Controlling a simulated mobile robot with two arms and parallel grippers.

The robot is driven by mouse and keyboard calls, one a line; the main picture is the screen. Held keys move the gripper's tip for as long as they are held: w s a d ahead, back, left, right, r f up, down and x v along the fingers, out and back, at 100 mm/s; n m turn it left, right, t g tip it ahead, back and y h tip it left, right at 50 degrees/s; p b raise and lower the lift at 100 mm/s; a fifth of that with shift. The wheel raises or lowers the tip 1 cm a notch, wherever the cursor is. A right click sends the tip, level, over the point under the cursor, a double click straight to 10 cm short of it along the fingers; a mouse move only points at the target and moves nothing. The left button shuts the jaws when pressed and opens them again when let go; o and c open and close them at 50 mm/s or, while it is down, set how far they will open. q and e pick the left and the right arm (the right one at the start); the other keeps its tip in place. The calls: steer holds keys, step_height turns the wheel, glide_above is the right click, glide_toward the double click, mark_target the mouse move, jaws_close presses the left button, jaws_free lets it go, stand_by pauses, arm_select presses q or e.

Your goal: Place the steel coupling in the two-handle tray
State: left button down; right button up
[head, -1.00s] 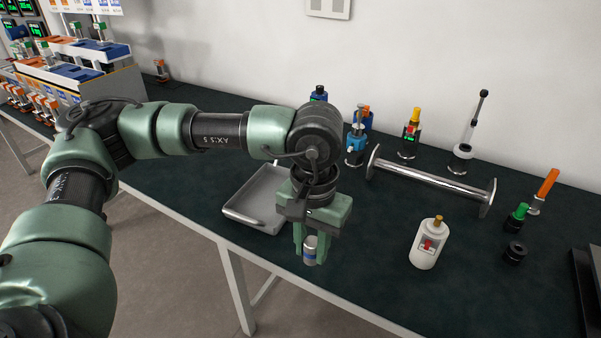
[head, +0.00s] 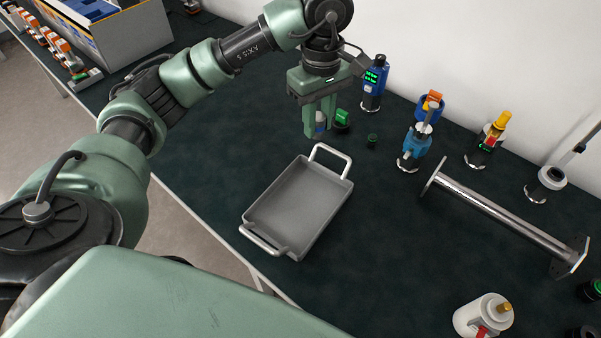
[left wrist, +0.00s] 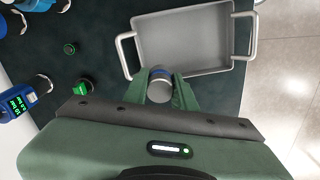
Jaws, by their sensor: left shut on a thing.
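The grey two-handle tray (head: 298,208) lies empty on the dark bench top, one handle at its far end and one at its near end. My left gripper (head: 319,128) is shut on the steel coupling (head: 321,121), a small silver cylinder with a blue band. It hangs above the bench just beyond the tray's far handle. In the left wrist view the coupling (left wrist: 160,87) sits between the fingers, in front of the tray (left wrist: 185,45) near one handle. My right gripper is not in view.
Small green-topped parts (head: 342,118) and (head: 372,140) stand beyond the tray. Blue devices (head: 374,82) and (head: 414,145) stand at the back. A long flanged steel tube (head: 500,215) lies at right, with a white canister (head: 484,316) nearer.

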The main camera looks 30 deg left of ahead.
arm_select(q)
step_height(320, 180, down, 8)
steer(key=s+p, duration=0.1)
steer(key=p, duration=0.2)
glide_above(314, 190)
step_height(314, 190, down, 6)
steer(key=shift+a+f, duration=0.1)
steer(key=shift+f, duration=0.65)
step_height(314, 190, down, 4)
steer(key=shift+r, duration=0.25)
steer(key=shift+f, duration=0.2)
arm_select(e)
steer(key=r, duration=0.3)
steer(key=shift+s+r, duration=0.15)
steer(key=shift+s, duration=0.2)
arm_select(q)
steer(key=shift+f, duration=0.1)
